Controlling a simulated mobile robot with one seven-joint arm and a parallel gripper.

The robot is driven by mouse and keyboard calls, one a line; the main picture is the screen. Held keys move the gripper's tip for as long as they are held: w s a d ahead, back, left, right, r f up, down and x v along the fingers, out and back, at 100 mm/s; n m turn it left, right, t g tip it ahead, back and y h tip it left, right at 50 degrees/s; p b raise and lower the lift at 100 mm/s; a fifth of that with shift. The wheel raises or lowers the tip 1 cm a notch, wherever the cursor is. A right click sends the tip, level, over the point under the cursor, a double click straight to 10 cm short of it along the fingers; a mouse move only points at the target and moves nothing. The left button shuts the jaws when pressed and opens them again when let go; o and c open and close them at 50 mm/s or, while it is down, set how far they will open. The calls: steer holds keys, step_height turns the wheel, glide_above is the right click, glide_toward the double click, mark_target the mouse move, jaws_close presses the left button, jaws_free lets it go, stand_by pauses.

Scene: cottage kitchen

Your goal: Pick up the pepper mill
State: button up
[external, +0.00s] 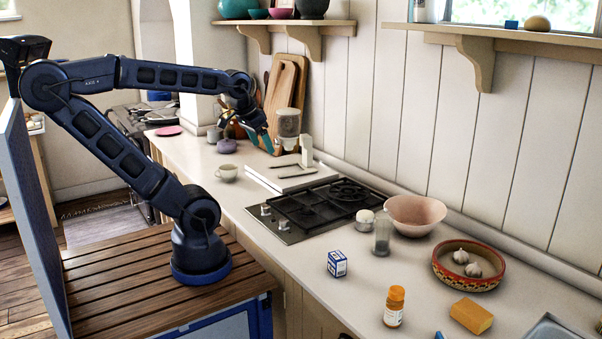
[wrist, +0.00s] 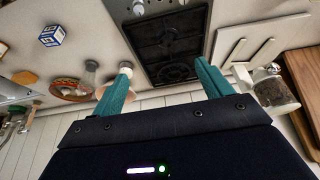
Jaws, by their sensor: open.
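No object is plainly recognisable as a pepper mill. The likeliest is a small clear, grey cylinder (external: 382,238) standing upright on the counter right of the hob; it also seems to show in the wrist view (wrist: 91,75). A short pale-topped pot (external: 365,218) stands beside it and shows in the wrist view (wrist: 125,70). My gripper (external: 254,134) is high above the far left counter, well away from both. Its teal fingers are apart in the wrist view (wrist: 164,72), with nothing held between them.
A black hob (external: 315,212) lies between. A pink bowl (external: 415,213), garlic dish (external: 468,265), blue-white box (external: 337,263), orange bottle (external: 394,307) and sponge (external: 471,316) stand right.

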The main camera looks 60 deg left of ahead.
steer(key=m+g+h, duration=0.3)
steer(key=m+h, duration=0.1)
steer(key=m, duration=0.9)
glide_toward(381, 226)
steer(key=w+a, duration=0.1)
steer(key=a, duration=0.1)
steer(key=shift+w+x, duration=0.2)
steer(key=shift+x, duration=2.95)
steer(key=shift+d, duration=0.1)
steer(key=shift+x, duration=2.6)
steer(key=shift+w, duration=0.15)
steer(key=shift+c, duration=0.5)
